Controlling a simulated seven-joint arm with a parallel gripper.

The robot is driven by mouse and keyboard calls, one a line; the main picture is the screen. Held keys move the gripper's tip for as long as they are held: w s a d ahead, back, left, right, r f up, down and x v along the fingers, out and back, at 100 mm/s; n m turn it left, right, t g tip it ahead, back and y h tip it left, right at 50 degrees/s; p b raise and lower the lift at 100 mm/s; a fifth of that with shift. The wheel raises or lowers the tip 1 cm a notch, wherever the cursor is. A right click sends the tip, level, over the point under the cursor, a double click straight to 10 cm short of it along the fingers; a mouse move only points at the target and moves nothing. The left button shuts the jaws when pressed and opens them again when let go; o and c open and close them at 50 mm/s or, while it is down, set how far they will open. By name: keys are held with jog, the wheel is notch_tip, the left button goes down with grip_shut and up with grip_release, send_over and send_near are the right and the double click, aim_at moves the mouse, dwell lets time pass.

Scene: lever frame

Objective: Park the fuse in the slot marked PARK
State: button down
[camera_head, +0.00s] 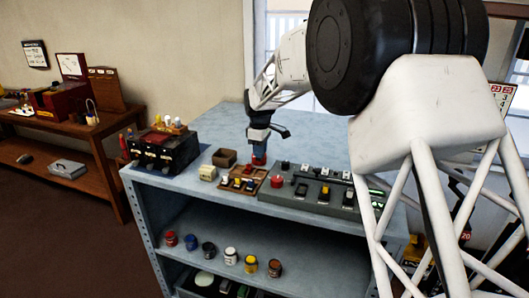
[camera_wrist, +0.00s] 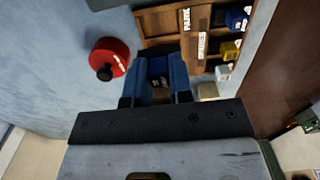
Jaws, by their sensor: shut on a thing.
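My gripper (camera_wrist: 156,92) is shut on the fuse (camera_wrist: 158,68), which looks dark blue with small white marks between the two blue fingers. Much of the fuse is hidden by the fingers. In the head view my gripper (camera_head: 259,150) points down over the back right of the wooden fuse tray (camera_head: 229,194), with a red patch at its tip. In the wrist view the tray (camera_wrist: 210,44) lies just ahead and to the right, with a white PARK label (camera_wrist: 187,18) by a dark slot. I cannot tell whether the fuse touches the tray.
A red round thing with a black knob (camera_wrist: 108,58) is close left of my fingers in the wrist view. Blue (camera_wrist: 236,18) and yellow (camera_wrist: 230,50) pieces sit in the tray. A control panel (camera_head: 315,190) stands right of it. The bench behind is clear.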

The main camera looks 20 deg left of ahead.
jog(key=shift+f, duration=0.25)
dwell(0.4)
send_over(260, 174)
jog(key=shift+f, duration=2.45)
jog(key=shift+f, duration=0.75)
dwell(0.4)
jog(key=shift+c, duration=2.3)
grip_release()
jog(key=shift+r, duration=0.2)
jog(key=shift+r, duration=2.8)
